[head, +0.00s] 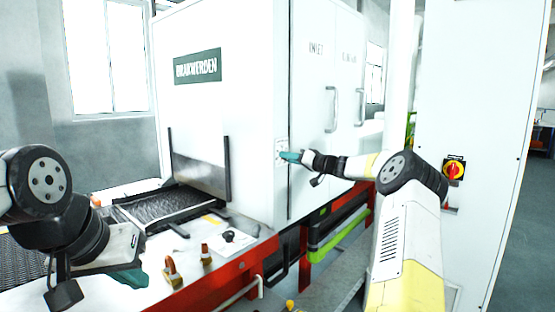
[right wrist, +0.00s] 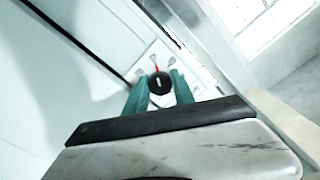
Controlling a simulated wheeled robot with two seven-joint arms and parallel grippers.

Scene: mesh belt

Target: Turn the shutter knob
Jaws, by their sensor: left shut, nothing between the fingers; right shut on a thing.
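In the head view my right gripper (head: 290,156) reaches the plate from the right and hides the knob. My left gripper (head: 134,277) is shut and empty at the lower left, above the table. The metal shutter (head: 200,175) stands at the machine's opening, over the mesh belt (head: 168,206).
A red-yellow rotary switch (head: 454,169) is on the cabinet at right. The table holds a small box with a black knob (head: 229,239) and two orange-brown pieces (head: 172,271). Door handles (head: 331,108) stick out from the white machine.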

